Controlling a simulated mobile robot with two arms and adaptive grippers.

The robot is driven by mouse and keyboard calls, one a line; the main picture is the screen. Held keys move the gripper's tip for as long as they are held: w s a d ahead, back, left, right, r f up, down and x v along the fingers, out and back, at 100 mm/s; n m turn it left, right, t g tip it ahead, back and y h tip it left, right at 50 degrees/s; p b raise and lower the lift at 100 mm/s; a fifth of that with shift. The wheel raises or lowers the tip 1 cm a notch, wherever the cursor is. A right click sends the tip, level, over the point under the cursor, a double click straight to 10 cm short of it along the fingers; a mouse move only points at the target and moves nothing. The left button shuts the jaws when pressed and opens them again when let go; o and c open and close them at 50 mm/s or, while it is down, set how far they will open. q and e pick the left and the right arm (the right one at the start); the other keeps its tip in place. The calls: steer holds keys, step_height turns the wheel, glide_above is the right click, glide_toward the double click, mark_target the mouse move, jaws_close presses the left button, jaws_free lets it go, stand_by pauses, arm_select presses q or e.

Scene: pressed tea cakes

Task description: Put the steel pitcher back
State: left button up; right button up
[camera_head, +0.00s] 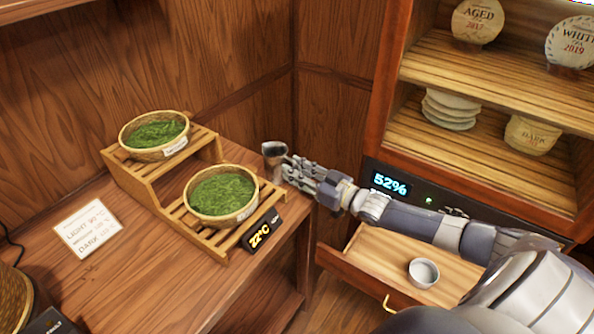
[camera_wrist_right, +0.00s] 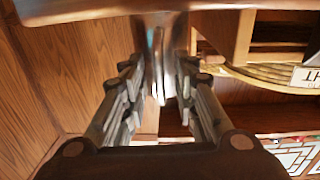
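The small steel pitcher (camera_head: 273,151) is at the back right of the wooden table, near the corner of the walls. My right gripper (camera_head: 290,168) reaches it from the right. In the right wrist view the pitcher's shiny body (camera_wrist_right: 105,10) fills the top edge, and its handle strip runs down between the fingers of my right gripper (camera_wrist_right: 162,85). The fingers are closed in on the handle. Whether the pitcher touches the table is hard to tell. My left gripper is not in view.
A stepped wooden rack (camera_head: 147,188) holds two baskets of green tea (camera_head: 155,133) (camera_head: 222,194). At right, a cabinet (camera_head: 398,60) holds tea cakes. Below, an open drawer (camera_head: 370,262) contains a small cup (camera_head: 423,273).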

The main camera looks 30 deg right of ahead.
steer(key=shift+r, duration=0.25)
steer(key=v, duration=1.2)
steer(key=shift+p, duration=0.4)
